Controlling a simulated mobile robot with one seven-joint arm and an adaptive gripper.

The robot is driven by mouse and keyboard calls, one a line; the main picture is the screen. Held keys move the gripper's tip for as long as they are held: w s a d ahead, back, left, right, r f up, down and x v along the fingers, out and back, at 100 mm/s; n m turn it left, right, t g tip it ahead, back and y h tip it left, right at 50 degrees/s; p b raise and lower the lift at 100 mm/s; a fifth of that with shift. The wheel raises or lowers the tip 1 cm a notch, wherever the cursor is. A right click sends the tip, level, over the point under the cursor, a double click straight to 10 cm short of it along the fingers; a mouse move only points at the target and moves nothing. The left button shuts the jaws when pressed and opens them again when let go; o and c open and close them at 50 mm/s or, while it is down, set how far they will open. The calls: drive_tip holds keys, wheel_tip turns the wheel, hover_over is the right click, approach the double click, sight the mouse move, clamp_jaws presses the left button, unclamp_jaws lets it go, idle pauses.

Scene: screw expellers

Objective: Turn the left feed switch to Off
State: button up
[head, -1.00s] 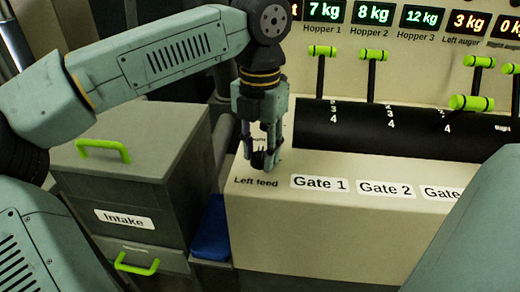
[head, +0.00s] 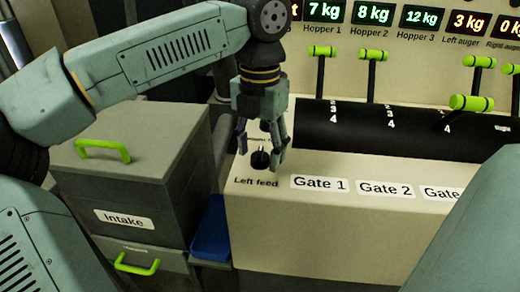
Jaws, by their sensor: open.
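The left feed switch (head: 260,160) is a small black knob on top of the pale panel, just behind the printed words "Left feed". My gripper (head: 261,150) is right above and around the knob, pointing down, with its fingers spread open. One finger is to the left of the knob and one to the right. A gap shows between the left finger and the knob. I cannot make out which position the switch points to, and its position markings are partly hidden by the fingers.
Gate levers with green handles (head: 323,52) rise from a black drum (head: 340,127) behind the panel, to the right. Labels such as Gate 1 (head: 319,184) mark the panel. A grey Intake cabinet (head: 130,150) with green handles and a blue bin (head: 211,230) stand at left.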

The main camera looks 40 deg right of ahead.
sight(260, 152)
wheel_tip(260, 152, up, 12)
drive_tip(key=shift+f, duration=0.25)
idle(0.6)
